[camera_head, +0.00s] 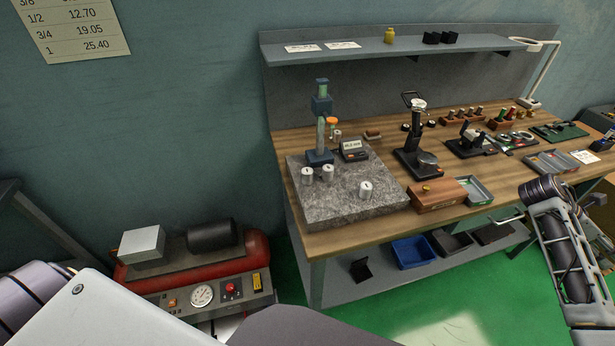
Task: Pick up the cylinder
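Several small silvery cylinders stand upright on a grey granite plate (340,209) on the wooden workbench. Two are close together at the plate's left, the left one (307,175) and the one beside it (327,173). A third cylinder (366,189) stands apart, nearer the plate's front right. I cannot tell which one the task means. Parts of my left arm show at the lower left and of my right arm at the right edge.
A gauge stand (321,120) and a small digital display (354,150) stand behind the cylinders. A shelf (400,50) overhangs the back. A red compressor (258,247) stands on the left.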

